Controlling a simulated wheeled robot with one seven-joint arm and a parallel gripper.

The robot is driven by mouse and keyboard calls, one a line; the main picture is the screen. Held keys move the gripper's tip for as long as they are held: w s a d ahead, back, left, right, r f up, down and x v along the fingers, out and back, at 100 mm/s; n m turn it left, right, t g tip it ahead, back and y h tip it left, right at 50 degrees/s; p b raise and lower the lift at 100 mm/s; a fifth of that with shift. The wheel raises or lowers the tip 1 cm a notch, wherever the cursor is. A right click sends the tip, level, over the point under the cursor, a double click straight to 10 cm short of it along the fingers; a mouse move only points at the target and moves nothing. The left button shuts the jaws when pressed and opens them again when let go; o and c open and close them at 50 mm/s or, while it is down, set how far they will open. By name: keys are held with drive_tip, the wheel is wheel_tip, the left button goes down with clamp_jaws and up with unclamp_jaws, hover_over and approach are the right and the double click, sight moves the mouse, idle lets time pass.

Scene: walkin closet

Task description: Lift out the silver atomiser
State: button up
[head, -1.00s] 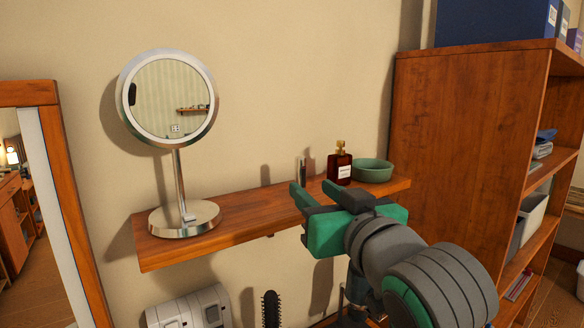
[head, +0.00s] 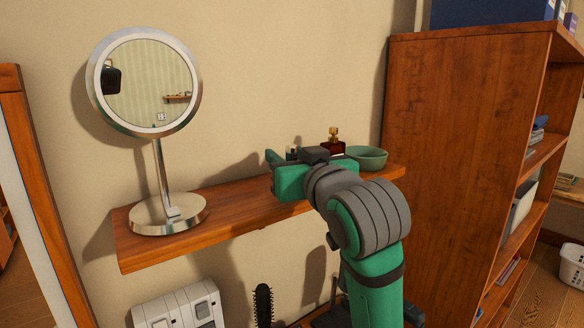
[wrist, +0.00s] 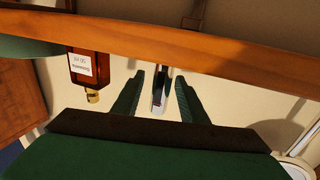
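The silver atomiser (wrist: 159,94) is a slim, shiny upright piece on the wooden shelf (head: 235,220). The wrist view shows it upside down, between the two green fingers of my gripper (wrist: 159,76). A gap shows on both sides of it, so the fingers are open and not closed on it. In the head view my gripper (head: 281,164) is over the shelf, and the atomiser cannot be made out behind it. I cannot tell how deep it sits between the fingers.
A dark red bottle with a gold cap (head: 334,143) and a green bowl (head: 366,158) stand close to the right of my gripper. A round mirror (head: 145,80) stands at the shelf's left end. A wooden cabinet (head: 450,150) rises at right.

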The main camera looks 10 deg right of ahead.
drive_tip(key=shift+w+a, duration=0.15)
drive_tip(key=shift+w, duration=0.75)
clamp_jaws()
